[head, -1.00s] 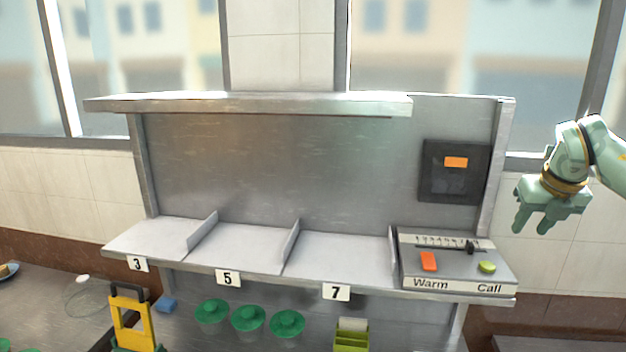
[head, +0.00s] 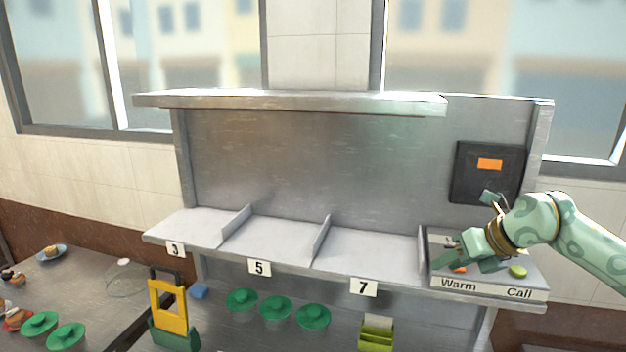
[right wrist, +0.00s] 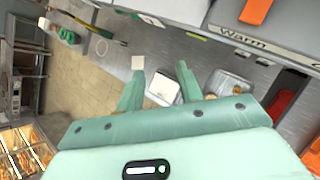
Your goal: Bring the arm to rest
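My right gripper (head: 447,260) is in front of the control panel (head: 490,287) at the right end of the steel shelf. It covers part of the orange button above the word Warm. In the right wrist view my right gripper (right wrist: 157,88) has its two fingers apart with nothing between them. The orange button (right wrist: 256,10) shows at the top there, beyond the fingers and to their right. The green button (head: 517,271) above the word Call is uncovered in the head view. My left gripper is in neither view.
The steel shelf (head: 370,257) has empty bays marked 3, 5 and 7. A side counter (head: 70,285) holds small plates of food. A dark box (head: 487,173) is on the back wall.

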